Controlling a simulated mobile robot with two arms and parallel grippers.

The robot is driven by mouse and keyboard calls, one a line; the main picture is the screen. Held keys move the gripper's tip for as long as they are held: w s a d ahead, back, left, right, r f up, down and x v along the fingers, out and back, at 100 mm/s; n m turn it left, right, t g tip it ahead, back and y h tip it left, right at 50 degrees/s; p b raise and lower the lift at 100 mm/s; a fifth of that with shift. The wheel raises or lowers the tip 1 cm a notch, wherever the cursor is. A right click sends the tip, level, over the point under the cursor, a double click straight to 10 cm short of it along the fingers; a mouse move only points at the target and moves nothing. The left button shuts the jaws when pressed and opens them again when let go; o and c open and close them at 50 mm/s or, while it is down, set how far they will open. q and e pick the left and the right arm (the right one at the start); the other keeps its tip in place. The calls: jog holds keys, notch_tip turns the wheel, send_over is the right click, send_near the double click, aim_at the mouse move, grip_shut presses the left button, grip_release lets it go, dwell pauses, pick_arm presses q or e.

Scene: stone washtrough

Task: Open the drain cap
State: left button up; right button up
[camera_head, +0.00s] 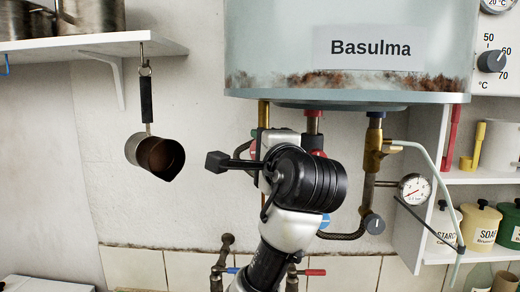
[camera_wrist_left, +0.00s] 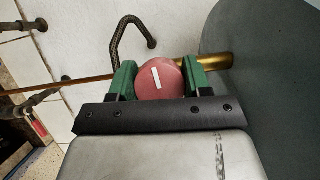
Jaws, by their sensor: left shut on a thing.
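A round red cap (camera_wrist_left: 160,82) with a white bar mark shows in the left wrist view, in front of a brass pipe (camera_wrist_left: 216,62). I take it as the drain cap. My left gripper (camera_wrist_left: 158,68) has its green fingers on both sides of the cap and is shut on it. The white bar is tilted slightly from upright. In the head view my left arm stands in front of the pipes under the boiler (camera_head: 300,50) and hides most of the cap and the fingers. My right gripper is not in view.
A brass valve (camera_head: 374,150) and a pressure gauge (camera_head: 414,188) are right of my arm. A dark pot (camera_head: 155,155) hangs from the shelf at left. Taps (camera_head: 222,262) are below. A shelf unit (camera_head: 485,177) with tins stands at right.

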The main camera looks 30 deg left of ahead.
pick_arm(q)
jog(key=shift+n, duration=0.5)
jog(key=o, duration=0.9)
jog(key=shift+a, duration=0.1)
jog(key=b+v, duration=0.1)
jog(key=v, duration=0.2)
jog(key=b+v, duration=0.1)
jog(key=v, duration=0.3)
jog(key=b+v, duration=0.1)
jog(key=v, duration=0.2)
jog(key=shift+s+d+r, duration=0.2)
jog(key=shift+d+r, duration=0.05)
